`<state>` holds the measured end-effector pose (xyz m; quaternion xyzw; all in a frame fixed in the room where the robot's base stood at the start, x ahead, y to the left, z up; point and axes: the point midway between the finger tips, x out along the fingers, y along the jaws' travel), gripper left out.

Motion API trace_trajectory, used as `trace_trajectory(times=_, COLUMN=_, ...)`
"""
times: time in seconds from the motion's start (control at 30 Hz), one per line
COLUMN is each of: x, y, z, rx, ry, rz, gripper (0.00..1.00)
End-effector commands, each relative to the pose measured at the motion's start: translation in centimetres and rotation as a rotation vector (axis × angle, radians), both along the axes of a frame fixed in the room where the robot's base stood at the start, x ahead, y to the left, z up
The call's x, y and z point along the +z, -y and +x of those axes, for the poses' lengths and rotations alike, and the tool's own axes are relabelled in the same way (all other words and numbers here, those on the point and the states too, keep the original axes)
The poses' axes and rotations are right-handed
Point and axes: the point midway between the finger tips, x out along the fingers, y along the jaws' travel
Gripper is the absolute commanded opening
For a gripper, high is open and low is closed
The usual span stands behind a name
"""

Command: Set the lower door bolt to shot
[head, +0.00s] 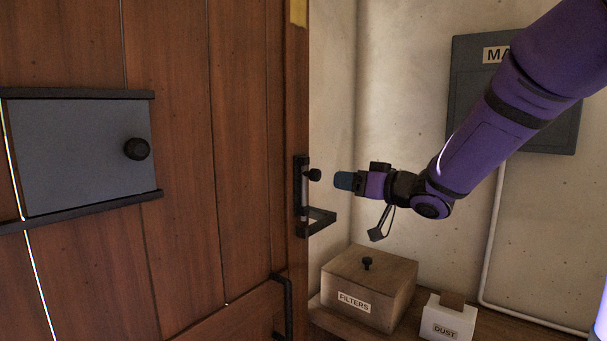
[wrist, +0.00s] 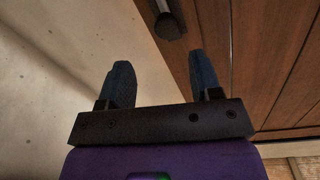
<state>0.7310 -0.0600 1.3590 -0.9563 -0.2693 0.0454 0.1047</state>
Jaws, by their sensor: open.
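The lower door bolt (head: 300,186) is a dark fitting with a pale rod, upright near the right edge of the brown wooden door (head: 240,140). Its round black knob (head: 314,175) sticks out to the right. A dark bracket (head: 318,221) juts out just below it. My gripper (head: 341,180) is a short gap to the right of the knob, at about its height, and empty. In the wrist view the blue fingers of my gripper (wrist: 161,70) are apart, and a dark fitting with a rounded end (wrist: 168,26) shows beyond them, apart from both.
A grey sliding panel (head: 80,150) with a black knob is on the door. A dark handle (head: 288,305) is low on it. A wooden box labelled FILTERS (head: 385,285) and a white DUST box (head: 447,318) stand below my arm. A grey wall cabinet (head: 470,75) is behind my arm.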

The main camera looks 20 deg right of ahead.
Motion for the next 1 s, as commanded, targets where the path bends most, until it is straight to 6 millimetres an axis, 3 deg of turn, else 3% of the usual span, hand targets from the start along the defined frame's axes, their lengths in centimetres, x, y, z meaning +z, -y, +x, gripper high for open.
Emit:
trace_trajectory(times=0.27, x=-0.4, y=-1.0, z=0.6, rx=0.079, ry=0.004, rz=0.048, gripper=0.58)
trace_trajectory(times=0.7, x=-0.4, y=-5.2, z=6.4, rx=0.078, ry=0.005, rz=0.047, gripper=0.58)
trace_trajectory(times=1.0, x=-0.4, y=-6.8, z=8.6, rx=0.076, ry=0.005, rz=0.046, gripper=0.58)
